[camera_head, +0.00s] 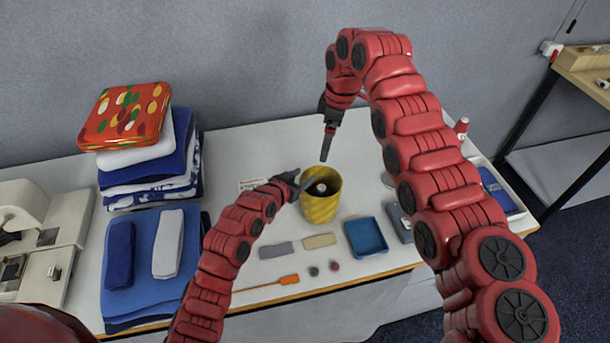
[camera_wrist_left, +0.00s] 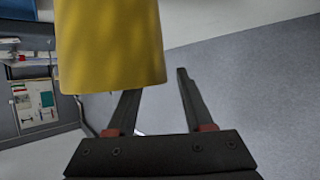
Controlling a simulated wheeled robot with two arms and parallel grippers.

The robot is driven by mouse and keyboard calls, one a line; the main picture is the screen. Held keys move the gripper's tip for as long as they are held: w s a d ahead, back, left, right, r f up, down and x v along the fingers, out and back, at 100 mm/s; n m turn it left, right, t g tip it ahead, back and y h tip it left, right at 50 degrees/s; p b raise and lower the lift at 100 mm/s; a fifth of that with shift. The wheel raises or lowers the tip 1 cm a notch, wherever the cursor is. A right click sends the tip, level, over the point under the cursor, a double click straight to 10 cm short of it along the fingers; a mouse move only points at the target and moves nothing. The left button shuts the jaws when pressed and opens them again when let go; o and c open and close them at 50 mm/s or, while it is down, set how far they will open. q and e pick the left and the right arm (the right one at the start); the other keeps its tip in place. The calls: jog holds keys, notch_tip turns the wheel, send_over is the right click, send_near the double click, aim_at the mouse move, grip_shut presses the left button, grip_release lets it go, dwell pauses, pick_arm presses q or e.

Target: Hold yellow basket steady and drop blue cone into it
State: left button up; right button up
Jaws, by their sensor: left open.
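The yellow basket (camera_head: 321,208) stands upright on the table with a dark inside. A small pale thing (camera_head: 321,187) shows in its mouth; I cannot tell what it is. My left gripper (camera_head: 304,186) is open at the basket's left rim. In the left wrist view the basket (camera_wrist_left: 110,45) fills the upper left and covers the tip of one finger of my left gripper (camera_wrist_left: 158,85); the other finger is clear of it. My right gripper (camera_head: 326,157) points down above and behind the basket, its jaws seen edge-on. I make out no blue cone.
A blue tray (camera_head: 366,238), a grey block (camera_head: 276,250), a beige block (camera_head: 319,241) and an orange-handled tool (camera_head: 288,280) lie near the front edge. Folded cloths (camera_head: 150,170) with a red patterned tin (camera_head: 125,115) on top stand at left. A sewing machine (camera_head: 35,230) is at far left.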

pick_arm(q)
jog(key=v, duration=1)
jog(key=shift+s, duration=0.1)
